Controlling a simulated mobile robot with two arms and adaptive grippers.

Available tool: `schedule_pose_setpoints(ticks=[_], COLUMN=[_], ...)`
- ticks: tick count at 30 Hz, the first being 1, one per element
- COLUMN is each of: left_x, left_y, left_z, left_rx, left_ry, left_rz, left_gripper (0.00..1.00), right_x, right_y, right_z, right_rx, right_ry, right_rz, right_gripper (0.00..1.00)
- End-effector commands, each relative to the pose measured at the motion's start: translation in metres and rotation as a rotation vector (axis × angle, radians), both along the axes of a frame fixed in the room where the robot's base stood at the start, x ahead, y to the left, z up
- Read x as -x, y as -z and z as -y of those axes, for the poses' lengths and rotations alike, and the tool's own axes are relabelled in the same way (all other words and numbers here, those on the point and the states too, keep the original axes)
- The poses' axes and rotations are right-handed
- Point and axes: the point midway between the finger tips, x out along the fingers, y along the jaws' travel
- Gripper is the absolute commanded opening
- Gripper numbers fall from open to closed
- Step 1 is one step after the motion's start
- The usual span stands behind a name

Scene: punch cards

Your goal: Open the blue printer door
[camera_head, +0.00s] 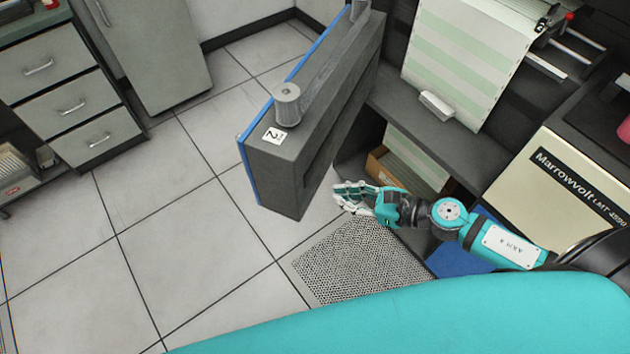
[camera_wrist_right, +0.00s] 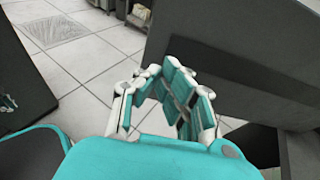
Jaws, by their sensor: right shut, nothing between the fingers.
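The printer door (camera_head: 315,135) is a thick dark grey panel with a blue outer face, a round grey knob and a small white label marked 2. It stands swung out from the printer (camera_head: 440,145), whose inside is exposed with green-striped paper. My right gripper (camera_head: 340,193) is shut and empty, just right of the door's lower end on its inner side. In the right wrist view, the shut fingers (camera_wrist_right: 178,85) are in front of a dark grey panel (camera_wrist_right: 235,55). Whether they touch it I cannot tell. My left gripper is not in view.
A perforated floor tile (camera_head: 360,265) lies below my right arm. A cardboard box with paper (camera_head: 377,168) sits inside the printer's lower part. A cream panel lettered Marrowvolt (camera_head: 560,185) is at the right. Grey drawers (camera_head: 65,95) stand at the left. The tiled floor between is clear.

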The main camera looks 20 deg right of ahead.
Motion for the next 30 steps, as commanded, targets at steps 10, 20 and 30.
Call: schedule_pose_setpoints(ticks=[10,20,30], left_x=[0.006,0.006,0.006], left_y=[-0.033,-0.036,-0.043], left_z=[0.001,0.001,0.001], left_rx=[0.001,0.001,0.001], left_ry=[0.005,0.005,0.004], left_rz=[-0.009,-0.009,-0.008], left_gripper=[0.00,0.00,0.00], right_x=[-0.040,-0.048,-0.057], right_y=[0.005,0.010,0.006], right_z=[-0.044,-0.053,-0.065], right_rx=[-0.002,-0.001,-0.004], right_ry=[0.000,0.000,0.004], right_rz=[0.001,-0.001,0.001], right_gripper=[0.00,0.00,0.00])
